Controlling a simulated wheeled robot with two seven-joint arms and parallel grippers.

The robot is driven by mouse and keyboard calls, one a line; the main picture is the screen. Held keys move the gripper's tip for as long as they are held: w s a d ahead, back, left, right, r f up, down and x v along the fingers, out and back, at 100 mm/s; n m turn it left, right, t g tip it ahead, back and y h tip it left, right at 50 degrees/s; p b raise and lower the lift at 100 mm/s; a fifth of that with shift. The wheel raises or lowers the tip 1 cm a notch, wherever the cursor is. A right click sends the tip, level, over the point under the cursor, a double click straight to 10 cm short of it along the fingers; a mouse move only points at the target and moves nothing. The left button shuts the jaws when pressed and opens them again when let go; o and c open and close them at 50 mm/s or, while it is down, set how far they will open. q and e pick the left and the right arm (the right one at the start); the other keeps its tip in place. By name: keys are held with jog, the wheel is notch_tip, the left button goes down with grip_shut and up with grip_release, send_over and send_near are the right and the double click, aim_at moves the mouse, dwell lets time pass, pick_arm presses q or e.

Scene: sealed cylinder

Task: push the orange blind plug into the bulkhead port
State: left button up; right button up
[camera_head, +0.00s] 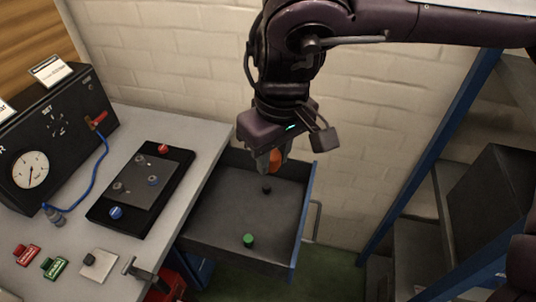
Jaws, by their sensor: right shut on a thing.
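My right gripper (270,163) is shut on the orange blind plug (277,157), which is partly hidden by the fingers. It holds the plug above the back of an open grey drawer (220,215). A dark block on the worktop carries a grey plate (148,182) with several small round fittings. One ring-like fitting (153,181) near its middle has a blue edge. I cannot tell which fitting is the bulkhead port. The gripper is to the right of this block and apart from it. My left gripper is not in view.
A green plug (248,240) and a small black plug (267,190) are in the drawer. A black gauge box (60,130) with a blue hose (88,178) stands at the left. Red (27,254) and green (54,267) pieces lie at the worktop's front. Blue-framed shelving (440,130) stands right.

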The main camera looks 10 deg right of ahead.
jog(key=w+a+m, duration=0.4)
jog(key=w+a, duration=0.4)
jog(key=a, duration=0.2)
jog(key=shift+w+m+h, duration=0.2)
jog(key=shift+m+h, duration=0.1)
jog(key=s+d+f+n, duration=0.1)
jog(key=d+f+n, duration=0.1)
jog(key=f+n, duration=0.3)
jog(key=s+d+f+n+g+y, duration=0.1)
jog(key=f+n, duration=0.4)
jog(key=n, duration=0.7)
jog(key=shift+s+d+f, duration=0.2)
jog(key=shift+s+d, duration=0.4)
jog(key=shift+d, duration=0.4)
